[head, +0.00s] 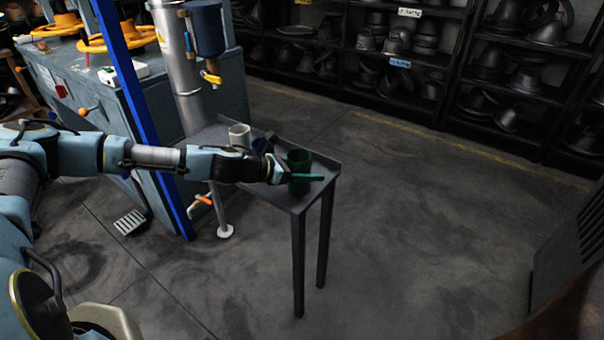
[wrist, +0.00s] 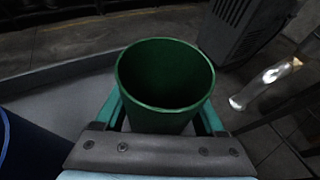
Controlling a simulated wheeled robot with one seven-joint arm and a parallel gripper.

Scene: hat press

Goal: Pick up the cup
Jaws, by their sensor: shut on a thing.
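A green cup (head: 298,160) is at the right part of a small dark metal table (head: 270,196) in the head view. In the wrist view the green cup (wrist: 166,78) is upright, with its open top facing the camera. My gripper (head: 298,178) has its teal fingers on both sides of the cup and is shut on it. The fingers also show in the wrist view (wrist: 165,112). The cup's lower part is hidden by my gripper, so I cannot tell whether it touches the table.
A white cup (head: 239,135) and a blue cup (head: 260,145) stand on the table left of the green one. A grey pipe (head: 182,80) and blue post (head: 140,110) rise beside my arm. Shelves of hat moulds (head: 400,40) line the back.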

